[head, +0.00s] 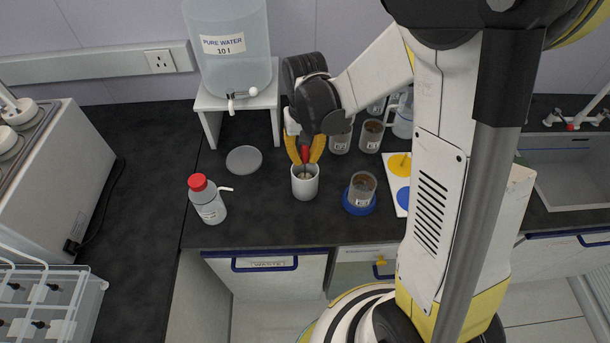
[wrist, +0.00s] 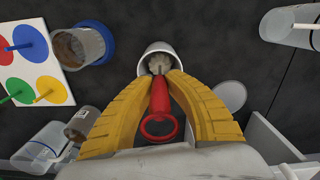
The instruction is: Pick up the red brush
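The red brush (wrist: 160,102) has a red handle ending in a ring and pale bristles. It stands bristles down in a white cup (wrist: 143,66), with its handle above the rim. In the head view the brush (head: 305,154) shows above the cup (head: 305,187) on the dark counter. My gripper (head: 305,160) is over the cup with its yellow fingers on either side of the handle. In the wrist view the fingertips (wrist: 161,76) close in on the brush near the cup's mouth and appear to touch it. The bristles' lower end is hidden in the cup.
A beaker on a blue disc (head: 360,192) stands right of the cup, beside a board with coloured discs (head: 396,164). A red-capped bottle (head: 208,202) is at left. A grey lid (head: 244,159) lies behind it. Several beakers (head: 371,136) stand behind. A water tank (head: 230,60) is at the back.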

